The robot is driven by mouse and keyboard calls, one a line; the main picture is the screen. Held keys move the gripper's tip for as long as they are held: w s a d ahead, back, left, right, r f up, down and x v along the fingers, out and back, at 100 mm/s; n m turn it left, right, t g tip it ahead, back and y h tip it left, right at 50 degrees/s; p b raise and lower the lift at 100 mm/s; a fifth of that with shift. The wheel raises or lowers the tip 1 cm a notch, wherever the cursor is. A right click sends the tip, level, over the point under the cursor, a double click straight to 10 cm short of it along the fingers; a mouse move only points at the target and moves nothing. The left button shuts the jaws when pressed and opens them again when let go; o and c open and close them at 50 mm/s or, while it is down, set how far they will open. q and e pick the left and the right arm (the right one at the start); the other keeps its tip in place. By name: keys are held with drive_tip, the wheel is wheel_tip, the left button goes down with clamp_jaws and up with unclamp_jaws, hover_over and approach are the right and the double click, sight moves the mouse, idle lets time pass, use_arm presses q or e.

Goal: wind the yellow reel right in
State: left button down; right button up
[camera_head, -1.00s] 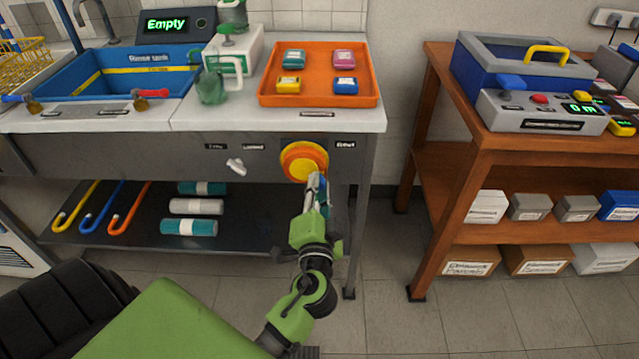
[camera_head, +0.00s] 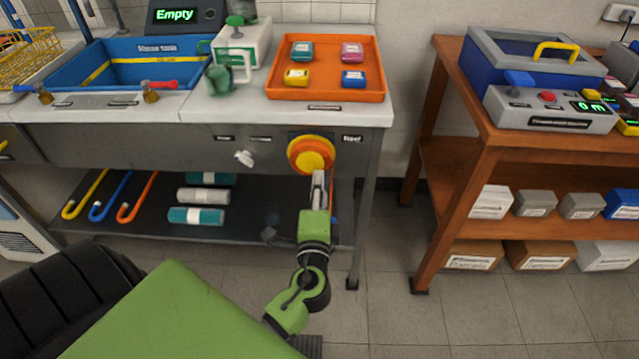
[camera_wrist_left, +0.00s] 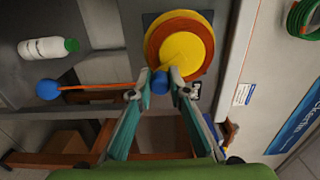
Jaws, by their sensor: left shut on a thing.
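The yellow reel (camera_head: 311,155), with an orange rim, is mounted on the front panel of the sink bench. In the left wrist view the reel (camera_wrist_left: 184,48) fills the top middle, and a small blue knob (camera_wrist_left: 160,82) is at its lower edge. My left gripper (camera_head: 319,176) reaches up to the bottom of the reel. In the left wrist view the left gripper (camera_wrist_left: 161,80) has its fingertips on both sides of the blue knob, shut on it. The knob is hidden by the gripper in the head view. My right gripper is not in view.
An orange tray (camera_head: 376,90) with several small coloured blocks lies on the bench above the reel. A white tap handle (camera_head: 244,158) sticks out left of it. A wooden shelf unit (camera_head: 478,185) stands to the right, with free floor between.

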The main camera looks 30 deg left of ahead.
use_arm(q)
drive_tip(key=shift+f, duration=0.1)
idle(0.3)
drive_tip(key=c, duration=1.9)
unclamp_jaws()
drive_tip(key=v, duration=1.2)
drive_tip(key=shift+s, duration=0.1)
